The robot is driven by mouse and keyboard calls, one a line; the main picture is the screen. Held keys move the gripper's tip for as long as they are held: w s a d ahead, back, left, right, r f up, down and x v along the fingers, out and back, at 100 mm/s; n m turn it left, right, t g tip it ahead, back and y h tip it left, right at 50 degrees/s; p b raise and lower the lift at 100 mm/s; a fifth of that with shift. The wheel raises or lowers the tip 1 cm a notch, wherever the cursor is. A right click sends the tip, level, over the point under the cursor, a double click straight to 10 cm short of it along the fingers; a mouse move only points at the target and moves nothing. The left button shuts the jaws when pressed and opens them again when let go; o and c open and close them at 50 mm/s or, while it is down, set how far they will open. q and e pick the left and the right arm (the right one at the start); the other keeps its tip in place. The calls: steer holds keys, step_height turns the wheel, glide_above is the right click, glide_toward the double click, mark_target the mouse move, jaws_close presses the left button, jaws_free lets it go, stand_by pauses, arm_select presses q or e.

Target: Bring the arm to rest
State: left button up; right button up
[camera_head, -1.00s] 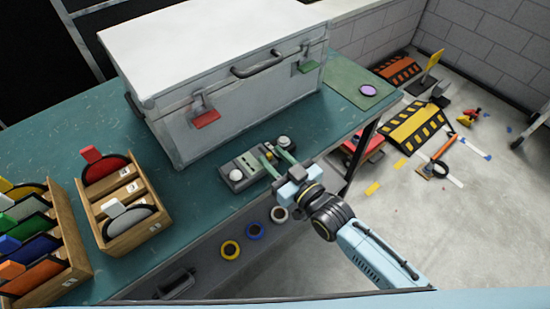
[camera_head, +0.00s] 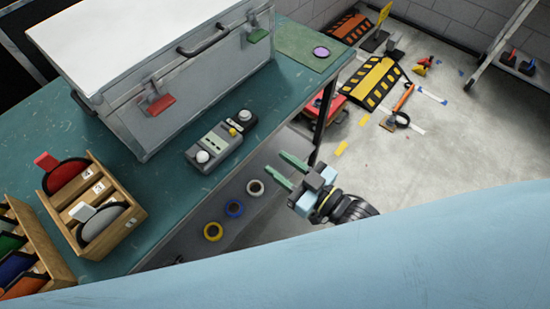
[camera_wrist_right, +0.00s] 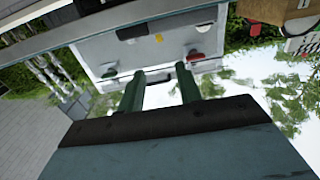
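My right gripper (camera_head: 287,170) is off the front edge of the green workbench (camera_head: 170,205), over the floor side, with its two green fingers apart and nothing between them. In the right wrist view the same fingers (camera_wrist_right: 160,92) also stand apart and empty. The grey control box (camera_head: 220,140) with white knobs and a yellow button lies on the bench, clear of the gripper. My left gripper is not in view. A large pale blue surface, likely part of my arm, covers the lower right of the head view.
A large white and grey case (camera_head: 165,75) with red and green latches stands on the bench. A wooden rack (camera_head: 125,225) holds discs at the left. Tape rolls (camera_head: 234,208) hang on the bench front. Striped ramps (camera_head: 368,85) and a red item lie on the floor.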

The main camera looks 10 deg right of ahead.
steer(key=shift+f, duration=0.1)
stand_by(0.4)
steer(key=s+d+f+m+g+h, duration=0.15)
steer(key=d+f, duration=0.25)
steer(key=f, duration=0.5)
steer(key=s+d+f+g+h, duration=0.2)
steer(key=d+f+h, duration=0.1)
steer(key=f, duration=0.5)
steer(key=s+d+f+m+g+h, duration=0.1)
steer(key=s+d+f+g+h, duration=0.2)
steer(key=f, duration=0.6)
steer(key=s+d+f+g+h, duration=0.1)
steer(key=s+f+g, duration=0.1)
steer(key=s+f, duration=0.3)
steer(key=s+d+f+m+g+h, duration=0.1)
steer(key=s+f, duration=0.4)
steer(key=s, duration=0.6)
steer(key=s+d+f+m+g+h, duration=0.1)
steer(key=s+d+f+g, duration=0.2)
steer(key=s, duration=0.5)
step_height(320, 180, down, 2)
steer(key=shift+s+g, duration=0.2)
steer(key=shift+g, duration=0.35)
